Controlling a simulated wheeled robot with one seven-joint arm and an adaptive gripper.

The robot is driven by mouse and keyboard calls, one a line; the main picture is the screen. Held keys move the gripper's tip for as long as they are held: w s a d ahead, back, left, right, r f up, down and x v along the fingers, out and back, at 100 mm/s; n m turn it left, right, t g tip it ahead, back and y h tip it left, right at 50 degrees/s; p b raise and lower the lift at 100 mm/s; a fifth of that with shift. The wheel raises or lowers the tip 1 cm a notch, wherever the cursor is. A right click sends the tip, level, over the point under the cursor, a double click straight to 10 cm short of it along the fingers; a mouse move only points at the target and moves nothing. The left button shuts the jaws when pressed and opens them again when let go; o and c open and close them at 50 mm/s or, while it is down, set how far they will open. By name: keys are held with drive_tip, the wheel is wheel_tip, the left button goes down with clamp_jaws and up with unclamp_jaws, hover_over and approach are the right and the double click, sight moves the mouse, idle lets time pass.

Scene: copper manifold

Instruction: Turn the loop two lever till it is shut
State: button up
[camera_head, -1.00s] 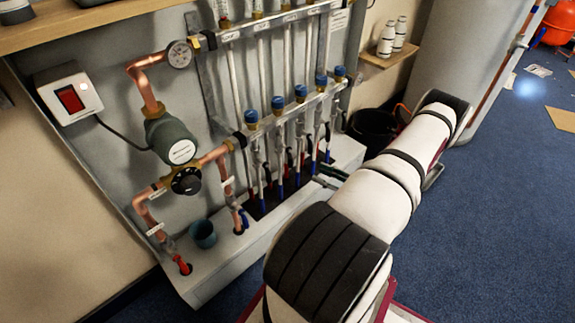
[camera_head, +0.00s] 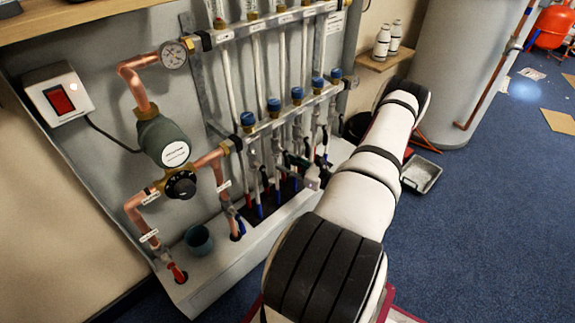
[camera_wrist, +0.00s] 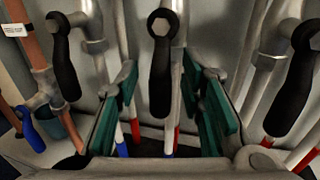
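In the wrist view a black lever (camera_wrist: 160,70) hangs straight down from its nut, between the green-padded fingers of my gripper (camera_wrist: 159,95). The gripper is open, with visible gaps on both sides of the lever. Similar black levers hang to the left (camera_wrist: 63,60) and right (camera_wrist: 296,85), the right one slightly slanted. No readable label shows which lever is loop two. In the head view my gripper (camera_head: 297,163) is at the lower pipes of the manifold (camera_head: 290,122), and the levers there are mostly hidden or too small to tell.
A blue lever (camera_wrist: 30,125) sits at the lower left in the wrist view. A pump (camera_head: 165,142) and copper pipes stand left of the loops. A grey tray (camera_head: 421,174) lies on the floor at right.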

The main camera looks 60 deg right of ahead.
clamp_jaws()
drive_tip(key=shift+a, duration=0.1)
drive_tip(key=a+r+m+t+h+p, duration=0.1)
drive_tip(key=a+r+m+h, duration=0.1)
drive_tip(key=m, duration=0.8)
drive_tip(key=a+r+m+t+h+p, duration=0.1)
drive_tip(key=a+r+m+h, duration=0.1)
drive_tip(key=m, duration=0.9)
drive_tip(key=shift+w+r+h, duration=0.25)
drive_tip(key=shift+w+h, duration=0.2)
drive_tip(key=shift+h, duration=0.25)
drive_tip(key=shift+r+m, duration=0.1)
drive_tip(key=shift+m, duration=0.3)
